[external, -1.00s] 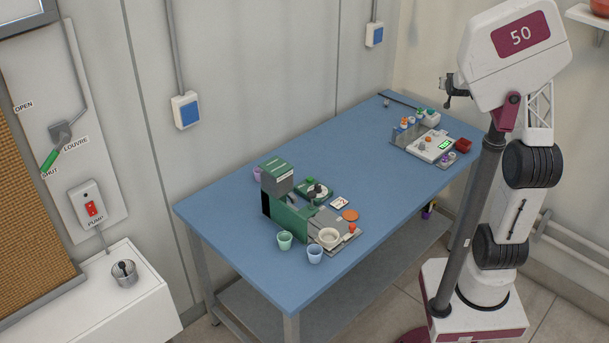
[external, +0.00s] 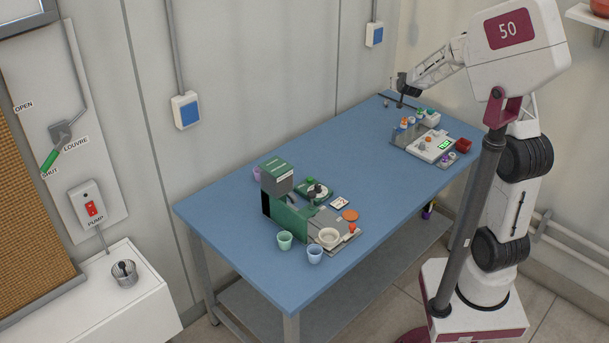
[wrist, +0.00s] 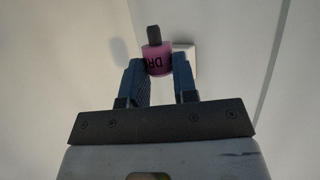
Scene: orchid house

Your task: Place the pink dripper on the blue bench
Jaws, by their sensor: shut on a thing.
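In the external view my gripper (external: 401,95) hangs over the far end of the blue bench (external: 345,160), near the back wall. The dripper cannot be made out there. How far it is above the bench top is hard to tell.
A green machine (external: 290,210) and several cups stand at the near end. The bench's middle is clear.

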